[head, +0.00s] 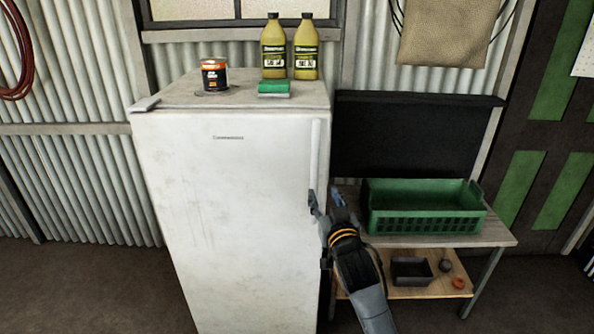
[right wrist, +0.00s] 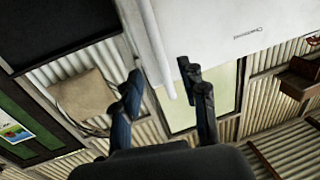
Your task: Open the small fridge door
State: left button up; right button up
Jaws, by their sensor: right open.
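The small fridge (head: 225,200) is a scuffed white upright box left of centre in the head view, with its door shut. Its white vertical handle (head: 315,150) runs along the upper right edge of the door. My right gripper (head: 326,197) is open and empty at the handle's lower end. In the right wrist view the handle (right wrist: 158,55) shows between the two spread fingers (right wrist: 162,80), with no clear contact; the exact depth is hard to tell. The fridge door (right wrist: 225,25) fills the top there. My left gripper is not in view.
An orange-and-black can (head: 214,76), two yellow-green bottles (head: 274,50) and a green sponge (head: 274,88) stand on the fridge top. Right of the fridge, a bench (head: 500,233) holds a green crate (head: 425,222), close beside my right arm. Floor shows at the left.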

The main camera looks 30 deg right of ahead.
jog(key=p, duration=0.1)
send_near(316, 169)
jog(key=w, duration=0.2)
jog(key=p+x, duration=0.1)
jog(key=x, duration=0.3)
jog(key=p+x, duration=0.1)
jog(key=x, duration=0.4)
jog(key=shift+d, duration=0.25)
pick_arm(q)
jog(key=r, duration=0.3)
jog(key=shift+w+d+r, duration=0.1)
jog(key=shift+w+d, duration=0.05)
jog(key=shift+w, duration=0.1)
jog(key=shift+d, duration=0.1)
pick_arm(e)
grip_shut()
